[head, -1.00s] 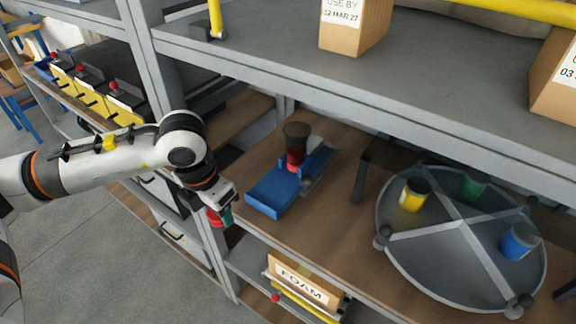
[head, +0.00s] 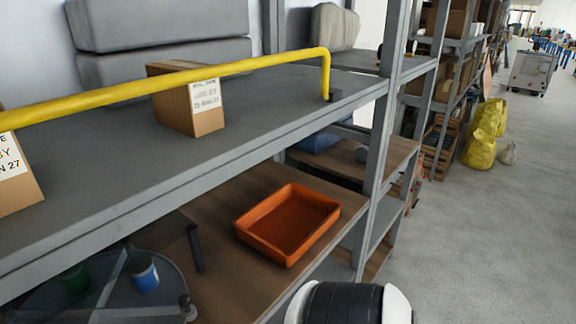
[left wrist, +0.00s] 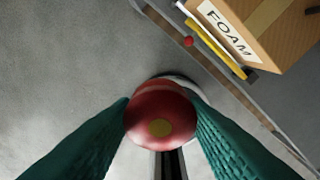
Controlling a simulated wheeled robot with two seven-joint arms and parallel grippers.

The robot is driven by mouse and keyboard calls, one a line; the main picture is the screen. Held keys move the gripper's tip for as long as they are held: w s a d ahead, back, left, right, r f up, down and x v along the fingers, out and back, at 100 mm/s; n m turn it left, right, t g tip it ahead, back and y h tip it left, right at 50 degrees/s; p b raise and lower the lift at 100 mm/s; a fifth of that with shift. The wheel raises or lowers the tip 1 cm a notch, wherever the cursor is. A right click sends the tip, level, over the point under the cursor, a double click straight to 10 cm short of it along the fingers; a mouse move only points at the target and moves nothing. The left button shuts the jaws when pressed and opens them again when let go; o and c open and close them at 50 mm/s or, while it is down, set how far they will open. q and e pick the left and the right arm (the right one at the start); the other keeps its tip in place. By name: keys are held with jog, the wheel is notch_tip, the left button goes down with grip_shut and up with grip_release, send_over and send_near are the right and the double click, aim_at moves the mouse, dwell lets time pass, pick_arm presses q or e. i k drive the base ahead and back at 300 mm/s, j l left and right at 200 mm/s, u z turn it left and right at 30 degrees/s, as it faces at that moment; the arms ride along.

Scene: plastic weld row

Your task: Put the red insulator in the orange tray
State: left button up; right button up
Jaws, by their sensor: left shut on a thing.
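The orange tray (head: 290,222) lies empty on the wooden lower shelf in the head view, near the shelf's right end. In the left wrist view, the red insulator (left wrist: 160,118) is between the teal fingers of my left gripper (left wrist: 161,120), which is shut on it. The insulator is round and red with a tan spot at its centre. It is held over the grey floor, clear of the shelf. My left gripper is out of the head view. My right gripper is in neither current view.
A round divided turntable (head: 165,285) with a blue-and-white can (head: 144,274) and a green can (head: 75,279) stands left of the tray. A grey upper shelf (head: 200,150) overhangs the wooden shelf. A grey post (head: 377,150) stands to the tray's right. A FOAM box (left wrist: 265,30) shows in the wrist view.

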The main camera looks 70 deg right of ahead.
aim_at(275, 239)
jog(key=k+l, duration=0.15)
jog(key=l, duration=0.4)
jog(key=k+l, duration=0.15)
jog(key=l, duration=0.35)
jog(key=k+l, duration=0.15)
jog(key=l, duration=0.4)
jog(key=k+l, duration=0.15)
jog(key=l, duration=0.4)
jog(key=k+l, duration=0.15)
jog(key=l, duration=0.35)
jog(key=k+l, duration=0.15)
jog(key=l, duration=0.4)
jog(key=k+l, duration=0.15)
jog(key=l, duration=0.4)
jog(key=k+l, duration=0.15)
jog(key=l, duration=0.35)
